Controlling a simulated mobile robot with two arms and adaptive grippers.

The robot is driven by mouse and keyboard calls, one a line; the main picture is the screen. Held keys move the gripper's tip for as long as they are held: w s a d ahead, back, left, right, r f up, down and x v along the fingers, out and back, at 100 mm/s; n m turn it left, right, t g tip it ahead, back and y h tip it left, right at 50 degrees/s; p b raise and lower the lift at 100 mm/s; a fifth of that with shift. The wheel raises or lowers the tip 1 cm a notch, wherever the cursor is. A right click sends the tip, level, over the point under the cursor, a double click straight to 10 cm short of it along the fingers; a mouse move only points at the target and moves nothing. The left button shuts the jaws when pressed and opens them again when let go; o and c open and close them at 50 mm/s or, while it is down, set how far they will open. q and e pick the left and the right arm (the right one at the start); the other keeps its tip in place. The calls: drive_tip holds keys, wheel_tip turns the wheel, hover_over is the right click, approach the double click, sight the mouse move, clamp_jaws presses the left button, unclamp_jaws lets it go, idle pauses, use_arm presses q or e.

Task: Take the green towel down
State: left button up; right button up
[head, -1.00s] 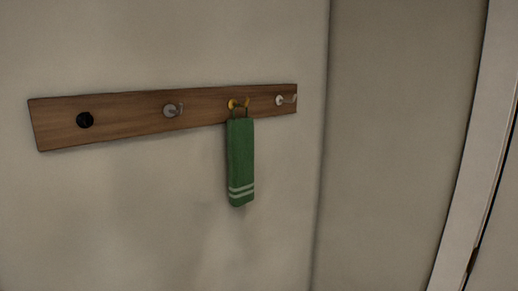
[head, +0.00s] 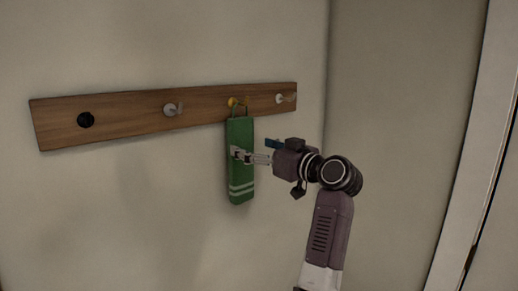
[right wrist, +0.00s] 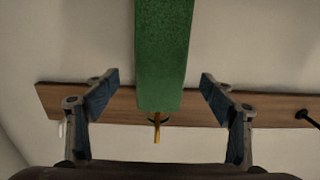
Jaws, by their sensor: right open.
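The green towel (head: 240,178) with pale stripes near its bottom hangs by a loop from the yellow hook (head: 235,101) on a wooden rack (head: 205,104) on the wall. My right gripper (head: 236,153) is in front of the towel at its middle height. In the right wrist view, the towel (right wrist: 163,60) lies between the two fingers of my right gripper (right wrist: 160,88), with a gap on each side. The fingers are open and do not appear to touch it. My left gripper is not in view.
The rack also has a black knob (head: 86,120) at the left, a grey hook (head: 171,109) and a pale hook (head: 281,98) right of the towel. A wall corner and a white frame (head: 474,150) stand to the right. The wall below the rack is clear.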

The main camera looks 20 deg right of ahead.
sight(245, 143)
drive_tip(key=p+x, duration=0.2)
drive_tip(key=x, duration=0.3)
drive_tip(key=shift+a+r, duration=0.1)
drive_tip(key=shift+w+a, duration=0.1)
drive_tip(key=shift+w, duration=0.4)
drive_tip(key=c, duration=1.4)
drive_tip(key=shift+r+p, duration=0.9)
drive_tip(key=shift+r, duration=0.5)
